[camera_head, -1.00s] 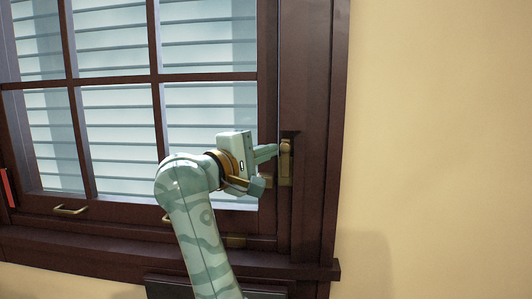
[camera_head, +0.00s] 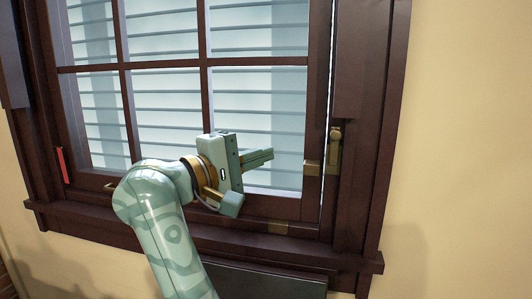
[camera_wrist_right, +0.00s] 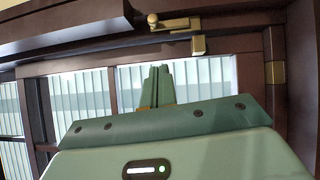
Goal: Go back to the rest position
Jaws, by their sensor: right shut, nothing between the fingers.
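My right gripper (camera_head: 258,158) is in front of the lower right pane of a dark brown window (camera_head: 318,100). Its fingers are together and empty, pointing right toward the frame. They also show closed in the right wrist view (camera_wrist_right: 158,85). A brass latch (camera_head: 335,150) is on the right side of the window frame, to the right of the fingertips and apart from them. The latch also shows at the top of the right wrist view (camera_wrist_right: 175,23). My left gripper is in neither view.
A dark sill (camera_head: 100,228) runs below the window. A small red piece (camera_head: 61,165) is on the frame's left side. A dark panel (camera_head: 265,280) is under the sill, beside my right arm. The yellow wall (camera_head: 460,150) to the right is bare.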

